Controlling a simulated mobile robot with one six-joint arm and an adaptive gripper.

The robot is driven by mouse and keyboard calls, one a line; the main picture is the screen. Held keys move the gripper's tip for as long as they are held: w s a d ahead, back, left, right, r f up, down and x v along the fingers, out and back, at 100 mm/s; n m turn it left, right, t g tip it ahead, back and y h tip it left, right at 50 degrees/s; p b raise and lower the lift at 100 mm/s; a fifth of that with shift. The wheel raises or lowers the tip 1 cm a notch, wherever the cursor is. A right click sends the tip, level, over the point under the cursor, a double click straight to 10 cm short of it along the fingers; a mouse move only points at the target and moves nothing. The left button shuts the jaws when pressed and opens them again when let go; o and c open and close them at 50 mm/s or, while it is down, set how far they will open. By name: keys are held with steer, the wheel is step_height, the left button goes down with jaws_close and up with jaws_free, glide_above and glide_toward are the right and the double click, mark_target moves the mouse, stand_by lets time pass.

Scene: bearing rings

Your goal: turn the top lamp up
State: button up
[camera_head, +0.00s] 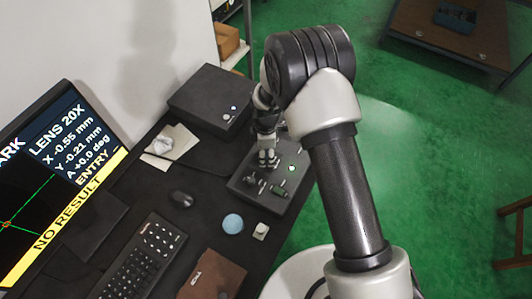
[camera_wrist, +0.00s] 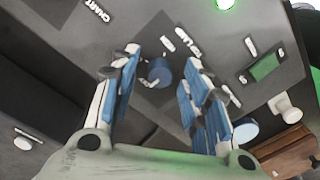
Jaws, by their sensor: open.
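A dark control box (camera_head: 243,187) with small controls stands on the desk in the head view, and its top panel (camera_wrist: 216,38) fills much of the wrist view. A round blue-grey knob (camera_wrist: 158,74) sits on this panel, with white lettering beside it that I cannot read surely. My gripper (camera_head: 267,162) is above the box, pointing down. In the wrist view my gripper (camera_wrist: 161,62) is open, its blue-padded fingers on either side of the knob. I cannot tell whether they touch it. The knob is hidden by my gripper in the head view.
A monitor (camera_head: 50,160) reads "NO RESULT". A keyboard (camera_head: 140,262), mouse (camera_head: 181,198), blue disc (camera_head: 232,223), small pale block (camera_head: 261,231) and brown folder (camera_head: 212,277) lie on the desk. A black box (camera_head: 210,98) stands behind. The panel has a green light (camera_head: 291,168).

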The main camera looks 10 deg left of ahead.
jaws_close()
stand_by(0.3)
stand_by(0.3)
steer(key=m, duration=0.4)
steer(key=shift+m, duration=0.4)
steer(key=m, duration=0.5)
steer(key=shift+m, duration=0.3)
steer(key=m, duration=1)
steer(key=shift+m, duration=0.3)
